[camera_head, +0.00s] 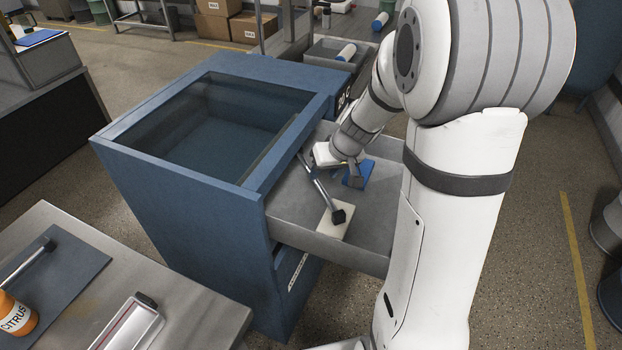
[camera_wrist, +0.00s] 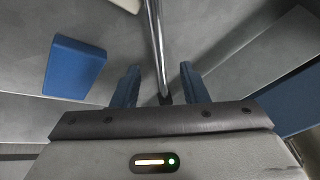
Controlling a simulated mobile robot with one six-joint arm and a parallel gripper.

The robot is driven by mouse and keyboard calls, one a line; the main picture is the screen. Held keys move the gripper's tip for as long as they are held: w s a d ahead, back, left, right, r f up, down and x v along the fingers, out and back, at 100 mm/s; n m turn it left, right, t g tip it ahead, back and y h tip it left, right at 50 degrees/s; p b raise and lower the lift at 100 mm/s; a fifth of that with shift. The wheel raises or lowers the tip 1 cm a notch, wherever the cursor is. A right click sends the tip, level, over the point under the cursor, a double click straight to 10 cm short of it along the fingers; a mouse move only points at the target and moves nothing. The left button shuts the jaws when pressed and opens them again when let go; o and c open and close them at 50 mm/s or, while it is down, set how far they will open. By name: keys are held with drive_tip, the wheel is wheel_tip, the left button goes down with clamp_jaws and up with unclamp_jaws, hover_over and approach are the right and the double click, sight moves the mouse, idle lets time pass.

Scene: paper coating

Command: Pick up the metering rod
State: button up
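The metering rod (camera_head: 321,193) is a thin shiny metal bar with a dark end. It lies tilted in the open grey drawer (camera_head: 375,232), its dark end over a cream block. My gripper (camera_wrist: 160,82) is open, with its two blue fingers on either side of the rod (camera_wrist: 157,45) in the wrist view. A gap shows between the rod and each finger; contact cannot be seen. In the head view my wrist reaches into the drawer and partly hides the rod's far end. A similar rod (camera_head: 27,262) lies on a dark mat on the bench.
The drawer belongs to a blue cabinet (camera_head: 120,160) with a glass top. A blue block (camera_wrist: 73,66) lies left of my gripper in the wrist view. The cream block (camera_head: 333,222) is near the drawer's front wall.

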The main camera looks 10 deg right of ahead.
sight(318, 181)
drive_tip(key=x, duration=0.5)
drive_tip(key=shift+c, duration=0.2)
clamp_jaws()
